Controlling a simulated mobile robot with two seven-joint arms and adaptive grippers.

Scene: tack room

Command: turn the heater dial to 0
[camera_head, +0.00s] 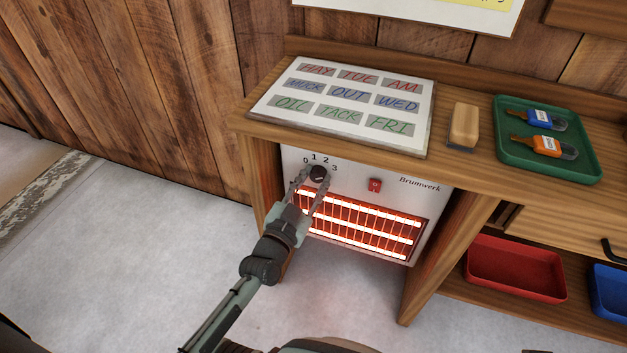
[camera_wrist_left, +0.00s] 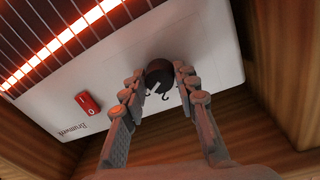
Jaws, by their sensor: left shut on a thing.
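The heater (camera_head: 291,158) is a white-fronted box with glowing orange bars, set under the wooden bench. My left gripper (camera_head: 311,184) reaches up from below and is shut on the dial, one finger on each side. In the left wrist view the dial (camera_wrist_left: 159,72) sits between the fingertips (camera_wrist_left: 160,80). I cannot make out which number the dial points to. My right gripper is out of view.
A red switch (camera_head: 375,185) is right of the dial. A red bin (camera_head: 515,270) stands on the lower shelf. The floor in front is clear.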

